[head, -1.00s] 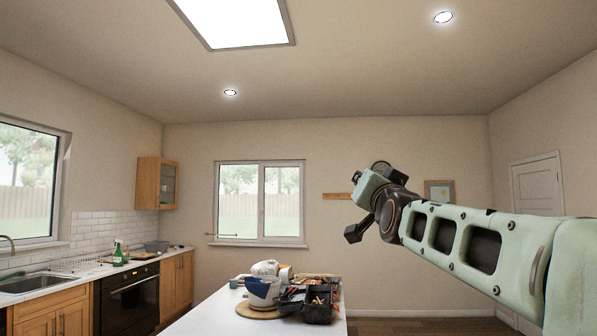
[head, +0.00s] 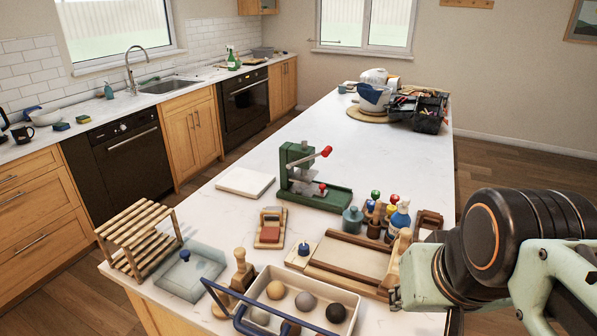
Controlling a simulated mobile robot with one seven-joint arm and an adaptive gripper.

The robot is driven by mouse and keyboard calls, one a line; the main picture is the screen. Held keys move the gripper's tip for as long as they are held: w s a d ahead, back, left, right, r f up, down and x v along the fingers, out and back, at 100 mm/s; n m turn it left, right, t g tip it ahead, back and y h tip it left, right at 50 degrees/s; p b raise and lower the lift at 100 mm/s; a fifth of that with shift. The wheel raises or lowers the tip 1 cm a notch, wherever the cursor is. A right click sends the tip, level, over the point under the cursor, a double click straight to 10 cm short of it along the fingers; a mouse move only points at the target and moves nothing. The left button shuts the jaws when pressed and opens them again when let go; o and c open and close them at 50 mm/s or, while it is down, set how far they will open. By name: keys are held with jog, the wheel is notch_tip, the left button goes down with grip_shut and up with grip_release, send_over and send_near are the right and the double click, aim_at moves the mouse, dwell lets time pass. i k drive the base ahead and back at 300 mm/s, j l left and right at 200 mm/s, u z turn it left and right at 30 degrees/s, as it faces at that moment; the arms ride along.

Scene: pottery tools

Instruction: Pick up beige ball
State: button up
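A beige ball (head: 275,290) lies in a cream tray (head: 351,298) with a blue handle, at the bottom centre of the head view. Other balls share the tray: a greyish one (head: 305,301) just right of it, a black one (head: 335,313), a grey one (head: 260,316) and a brown one partly cut off. The end of my arm, with my gripper (head: 396,299), is right of the tray and apart from the beige ball. The fingers are mostly hidden, so their opening cannot be seen.
A framed wooden board (head: 345,262) lies behind the tray. Bottles and wooden-handled tools crowd its back right. A green press (head: 318,190), a clear slab with blue knob (head: 190,270) and a slatted wooden rack (head: 140,235) stand on the white counter. The counter's middle is clear.

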aim_at(275, 290)
jog(key=k+j+z, duration=0.1)
jog(key=k+j, duration=0.35)
jog(key=k+j+z, duration=0.1)
jog(key=j, duration=0.35)
jog(key=k+j+z, duration=0.1)
jog(key=j, duration=0.3)
jog(key=j+z, duration=0.1)
jog(key=j, duration=0.65)
jog(key=i+j+z, duration=0.1)
jog(key=j, duration=0.25)
jog(key=i+j+z, duration=0.15)
jog(key=j, duration=0.25)
jog(key=i+j+z, duration=0.15)
jog(key=i, duration=0.35)
jog(key=u, duration=0.15)
